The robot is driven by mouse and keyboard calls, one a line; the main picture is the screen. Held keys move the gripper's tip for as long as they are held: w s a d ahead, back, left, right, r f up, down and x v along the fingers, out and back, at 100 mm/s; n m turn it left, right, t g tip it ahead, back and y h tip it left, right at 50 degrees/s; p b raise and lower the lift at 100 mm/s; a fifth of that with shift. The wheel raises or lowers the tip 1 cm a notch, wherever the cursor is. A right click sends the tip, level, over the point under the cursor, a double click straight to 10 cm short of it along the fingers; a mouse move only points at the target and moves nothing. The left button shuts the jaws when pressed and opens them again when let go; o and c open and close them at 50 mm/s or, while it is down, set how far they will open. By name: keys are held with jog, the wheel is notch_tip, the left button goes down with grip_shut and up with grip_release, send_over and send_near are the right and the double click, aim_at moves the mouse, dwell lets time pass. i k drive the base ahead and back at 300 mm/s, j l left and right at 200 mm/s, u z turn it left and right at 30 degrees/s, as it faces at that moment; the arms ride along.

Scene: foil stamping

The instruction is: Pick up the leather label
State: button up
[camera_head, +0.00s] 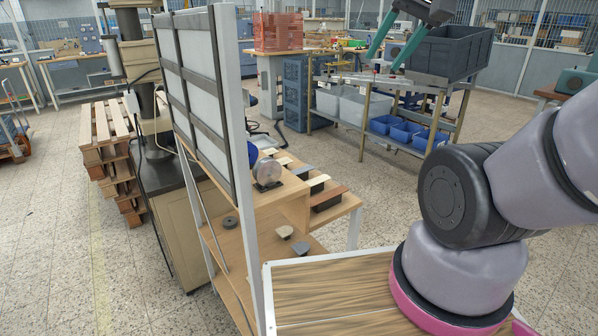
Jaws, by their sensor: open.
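My gripper (383,62) is at the top of the picture, right of centre. Its two teal fingers point down and stand apart, with nothing visible between them. A flat brown piece (329,193), possibly the leather label, lies on a dark block at the right of the wooden workbench (282,219). Cream flat pieces (318,180) lie on similar blocks behind it. They are too small to tell which is leather. In the picture, my gripper appears above and to the right of these pieces.
A clear disc with a blue part (267,171) stands on the bench. A tall panel frame (200,75) blocks the bench's left side. A shelf rack (440,105) behind holds blue bins (385,124) and a dark crate (450,52). Pallets (105,125) are at left.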

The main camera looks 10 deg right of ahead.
aim_at(284, 161)
jog(key=i+l+u, duration=0.4)
jog(key=k+l+u, duration=0.1)
jog(key=l, duration=0.25)
jog(key=k+l+u, duration=0.1)
jog(key=l, duration=0.2)
jog(key=k+l+u, duration=0.1)
jog(key=l, duration=0.25)
jog(key=k+l+u, duration=0.1)
jog(key=i+l+u, duration=0.1)
jog(key=l, duration=0.3)
jog(key=i+l+u, duration=0.15)
jog(key=l, duration=0.3)
jog(key=l+u, duration=0.1)
jog(key=l, duration=0.3)
jog(key=i+l+u, duration=0.1)
jog(key=i+l, duration=0.25)
